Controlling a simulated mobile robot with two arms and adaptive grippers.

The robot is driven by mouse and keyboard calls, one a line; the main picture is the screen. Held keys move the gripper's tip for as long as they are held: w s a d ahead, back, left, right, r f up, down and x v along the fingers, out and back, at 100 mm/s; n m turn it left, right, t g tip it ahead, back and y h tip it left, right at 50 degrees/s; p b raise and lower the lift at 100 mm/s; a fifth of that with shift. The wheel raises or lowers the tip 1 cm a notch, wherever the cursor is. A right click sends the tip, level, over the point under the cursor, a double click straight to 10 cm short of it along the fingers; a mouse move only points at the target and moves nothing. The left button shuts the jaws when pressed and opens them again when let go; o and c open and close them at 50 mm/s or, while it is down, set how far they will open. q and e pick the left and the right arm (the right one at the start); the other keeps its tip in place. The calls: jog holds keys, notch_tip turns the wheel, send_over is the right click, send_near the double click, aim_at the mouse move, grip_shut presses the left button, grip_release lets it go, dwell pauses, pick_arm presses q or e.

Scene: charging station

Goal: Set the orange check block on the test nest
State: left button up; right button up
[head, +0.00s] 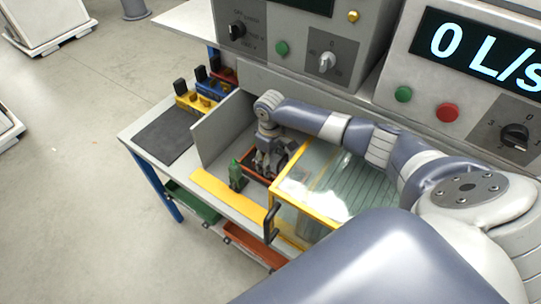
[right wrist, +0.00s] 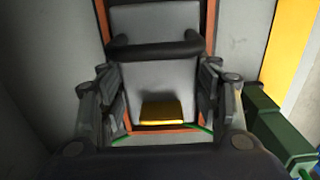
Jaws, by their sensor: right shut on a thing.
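My right gripper (head: 268,160) is low over the bench, inside the grey-walled bay. The gripper is shut on the block; the exact contact is hard to see. My left gripper is not in view.
A green part (head: 236,174) stands beside the gripper near the yellow strip (head: 225,193). A clear yellow-framed cover (head: 322,183) with a dark handle (head: 271,222) lies to the right. Grey bay walls (head: 222,127) rise at the left and back. A dark mat (head: 165,136) lies further left.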

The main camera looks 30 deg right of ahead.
jog(key=shift+f, duration=0.1)
dwell(0.3)
jog(key=o, duration=1.3)
